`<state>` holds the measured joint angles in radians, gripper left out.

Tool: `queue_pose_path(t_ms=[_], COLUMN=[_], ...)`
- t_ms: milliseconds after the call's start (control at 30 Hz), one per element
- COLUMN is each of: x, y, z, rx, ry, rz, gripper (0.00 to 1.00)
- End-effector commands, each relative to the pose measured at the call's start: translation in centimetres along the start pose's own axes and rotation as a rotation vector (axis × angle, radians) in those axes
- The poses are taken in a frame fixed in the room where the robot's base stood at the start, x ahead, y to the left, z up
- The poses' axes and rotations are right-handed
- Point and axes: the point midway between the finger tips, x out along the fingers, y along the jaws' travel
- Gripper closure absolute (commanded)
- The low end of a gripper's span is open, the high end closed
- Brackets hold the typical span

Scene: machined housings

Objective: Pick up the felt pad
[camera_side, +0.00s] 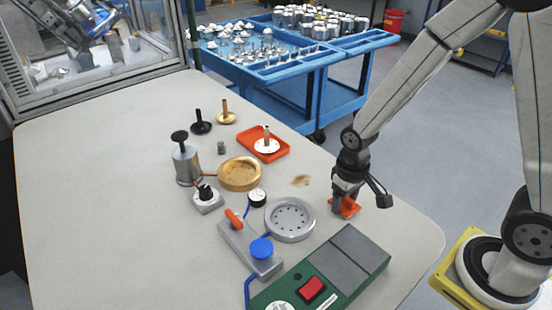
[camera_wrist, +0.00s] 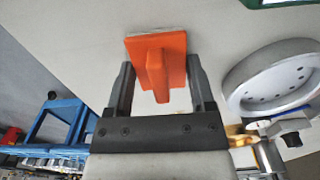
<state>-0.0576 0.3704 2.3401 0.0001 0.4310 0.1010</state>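The felt pad (camera_side: 348,208) is an orange block with an upright orange grip, near the table's right edge. In the wrist view the felt pad (camera_wrist: 171,46) shows a thin pale layer along its far edge. My gripper (camera_side: 344,200) is down at the pad. In the wrist view my gripper (camera_wrist: 160,80) is open, one finger on each side of the upright grip. Gaps show between the fingers and the grip. Whether the fingers touch the orange block cannot be told.
A grey perforated dish (camera_side: 290,219) stands left of the pad; it also shows in the wrist view (camera_wrist: 275,80). A green box with a red switch (camera_side: 312,288) lies in front. A brass dish (camera_side: 240,174) and red tray (camera_side: 264,144) are farther back. Table's left side is clear.

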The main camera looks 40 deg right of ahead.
Motion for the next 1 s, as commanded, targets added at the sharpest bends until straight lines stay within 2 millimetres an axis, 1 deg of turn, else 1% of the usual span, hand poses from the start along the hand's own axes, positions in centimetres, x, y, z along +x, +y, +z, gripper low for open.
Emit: queue_pose_path(t_ms=[367, 567, 767, 1000], x=[-0.1, -1.0, -2.8, -5.8], y=[0.0, 0.0, 0.0, 0.0], z=[0.0, -0.1, -0.1, -0.1], rx=[0.000, 0.000, 0.000, 0.000], ry=[0.001, 0.002, 0.004, 0.005], rz=[0.000, 0.000, 0.000, 0.000], gripper=[0.89, 0.89, 0.89, 0.89])
